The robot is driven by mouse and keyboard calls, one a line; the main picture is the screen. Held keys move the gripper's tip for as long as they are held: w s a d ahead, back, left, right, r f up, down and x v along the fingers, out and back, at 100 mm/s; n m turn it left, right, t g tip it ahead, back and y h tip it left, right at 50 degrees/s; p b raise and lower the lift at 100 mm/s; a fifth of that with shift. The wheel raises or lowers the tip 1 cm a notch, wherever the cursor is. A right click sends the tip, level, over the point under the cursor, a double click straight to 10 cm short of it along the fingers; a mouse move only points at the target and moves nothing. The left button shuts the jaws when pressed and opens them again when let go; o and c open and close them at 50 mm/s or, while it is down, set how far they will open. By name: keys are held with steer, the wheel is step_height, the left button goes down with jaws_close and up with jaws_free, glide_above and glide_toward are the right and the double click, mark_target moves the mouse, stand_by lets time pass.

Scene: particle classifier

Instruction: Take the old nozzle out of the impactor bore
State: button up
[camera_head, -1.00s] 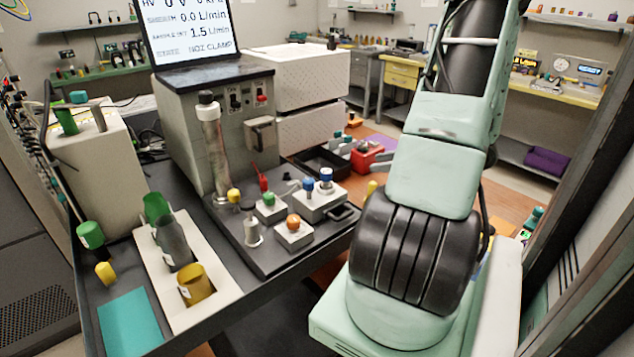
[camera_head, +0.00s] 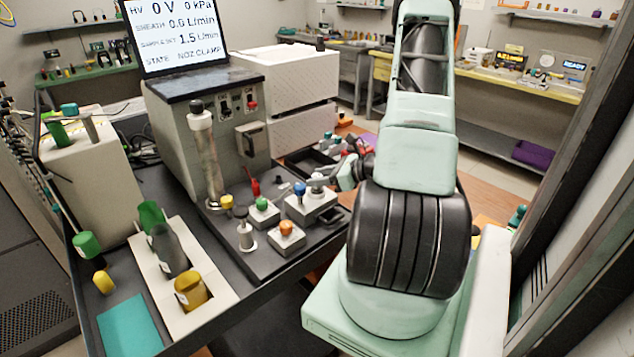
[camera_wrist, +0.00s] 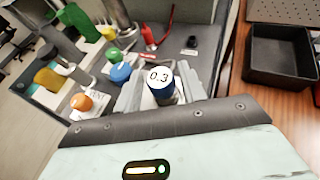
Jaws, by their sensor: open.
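In the head view my gripper (camera_head: 328,179) is at the right side of a white block (camera_head: 312,208) and hides that blue piece. Another blue-topped piece (camera_head: 299,188) on the block is in view, and it also shows in the wrist view (camera_wrist: 120,72). The bore itself is hidden.
An orange knob (camera_head: 286,228) and a green knob (camera_head: 262,204) sit on nearby white blocks. A black tray (camera_wrist: 249,66) lies right of the gripper in the wrist view. The grey instrument (camera_head: 172,150) with a screen (camera_head: 158,57) stands behind, with a clear tube (camera_head: 205,160) before it.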

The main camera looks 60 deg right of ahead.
steer(key=shift+w+f, duration=0.2)
steer(key=shift+w, duration=0.35)
steer(key=c, duration=0.8)
steer(key=shift+o, duration=0.2)
steer(key=shift+r, duration=0.1)
